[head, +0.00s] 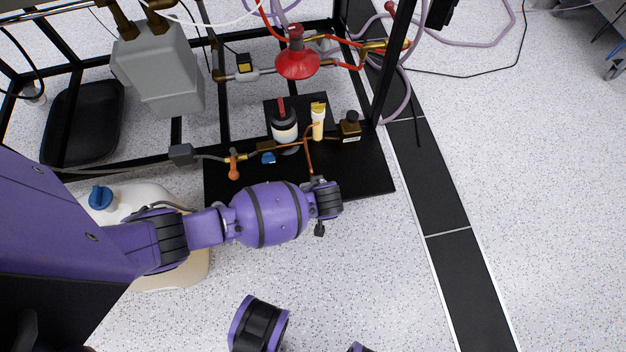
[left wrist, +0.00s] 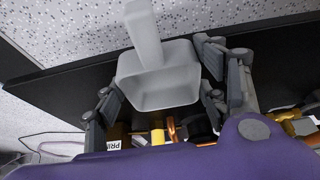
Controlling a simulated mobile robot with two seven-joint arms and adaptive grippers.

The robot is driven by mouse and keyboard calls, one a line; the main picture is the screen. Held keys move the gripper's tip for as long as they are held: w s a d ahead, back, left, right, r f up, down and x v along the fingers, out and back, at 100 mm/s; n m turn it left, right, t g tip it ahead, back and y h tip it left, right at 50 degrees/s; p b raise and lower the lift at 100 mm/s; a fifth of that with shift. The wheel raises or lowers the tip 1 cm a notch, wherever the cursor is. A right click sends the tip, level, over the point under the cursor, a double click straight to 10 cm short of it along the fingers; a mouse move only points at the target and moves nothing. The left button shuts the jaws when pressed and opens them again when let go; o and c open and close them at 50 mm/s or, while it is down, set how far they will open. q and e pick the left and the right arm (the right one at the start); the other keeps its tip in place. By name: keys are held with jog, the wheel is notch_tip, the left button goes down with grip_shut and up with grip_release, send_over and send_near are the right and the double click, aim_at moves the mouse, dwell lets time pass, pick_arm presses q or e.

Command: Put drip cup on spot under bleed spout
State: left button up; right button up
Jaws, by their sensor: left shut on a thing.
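The drip cup (left wrist: 160,92) is a light grey square scoop-like cup with a handle; it fills the middle of the left wrist view. My left gripper (left wrist: 160,88) is shut on it, with fingers on both sides. In the head view my left gripper (head: 319,196) is over the front edge of the black base plate, and the cup is mostly hidden there. A copper tube (head: 309,156), which looks like the bleed spout, comes down just behind the gripper. The spot under it cannot be made out. My right gripper is not in view.
The black base plate (head: 365,180) carries a dark jar with a white band (head: 284,127), a yellow-topped cylinder (head: 318,122) and a brass block (head: 350,127). An orange-handled valve (head: 233,165) is to the left. A white jug (head: 150,200) stands beneath my arm.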

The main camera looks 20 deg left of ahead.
pick_arm(q)
jog(key=w+a, duration=0.1)
jog(key=w+a+b, duration=0.1)
jog(key=w, duration=0.1)
jog(key=w+a, duration=0.1)
jog(key=shift+w+a+f+b, duration=0.1)
jog(key=shift+w+b, duration=0.2)
jog(key=shift+w, duration=0.05)
jog(key=shift+f+b, duration=0.25)
jog(key=shift+b, duration=0.1)
jog(key=shift+r, duration=0.1)
jog(key=o, duration=1.2)
jog(key=shift+f, duration=0.2)
jog(key=shift+c, duration=0.2)
